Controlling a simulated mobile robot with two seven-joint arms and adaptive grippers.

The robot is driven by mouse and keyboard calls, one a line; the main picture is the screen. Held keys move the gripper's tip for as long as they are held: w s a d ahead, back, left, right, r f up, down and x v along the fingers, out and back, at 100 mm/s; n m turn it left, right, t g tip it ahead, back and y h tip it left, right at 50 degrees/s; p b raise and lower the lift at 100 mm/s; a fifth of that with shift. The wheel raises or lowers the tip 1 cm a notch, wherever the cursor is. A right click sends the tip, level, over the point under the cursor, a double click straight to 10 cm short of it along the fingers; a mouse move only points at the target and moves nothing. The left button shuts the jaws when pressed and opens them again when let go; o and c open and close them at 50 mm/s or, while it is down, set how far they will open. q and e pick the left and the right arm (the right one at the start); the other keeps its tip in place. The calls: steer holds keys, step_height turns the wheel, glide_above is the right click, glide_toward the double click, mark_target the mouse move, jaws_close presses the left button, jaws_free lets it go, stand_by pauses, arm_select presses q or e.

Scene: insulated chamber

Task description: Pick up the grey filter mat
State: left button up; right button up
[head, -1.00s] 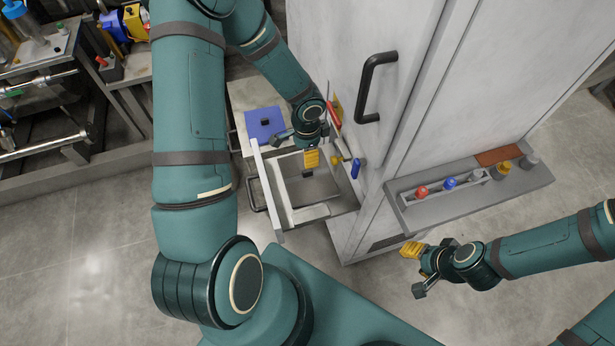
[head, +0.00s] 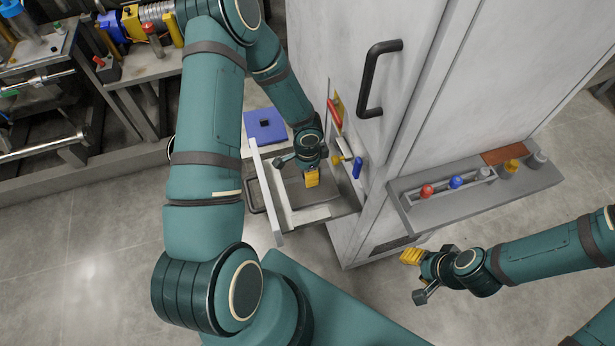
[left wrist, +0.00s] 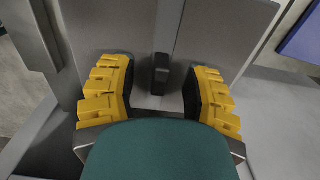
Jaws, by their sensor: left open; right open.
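The grey filter mat (left wrist: 215,40) lies flat in the open drawer, with a dark upright grip block (left wrist: 160,75) on it. My left gripper (head: 306,174) is over the drawer, pointing down. In the left wrist view its yellow fingers (left wrist: 158,96) are open, one on each side of the grip block, with a gap to either side. I cannot tell how far the fingertips are above the mat. My right gripper (head: 415,272) is open and empty, in front of the cabinet at the lower right.
The drawer's pale front wall (head: 264,200) and the tall cabinet (head: 345,110) flank my left gripper. A blue mat (head: 265,127) with a dark block lies behind the drawer. Tools with red and blue handles (head: 357,168) hang beside it. A shelf (head: 490,190) holds coloured knobs.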

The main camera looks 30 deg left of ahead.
arm_select(q)
jaws_close()
steer(key=shift+r, duration=0.1)
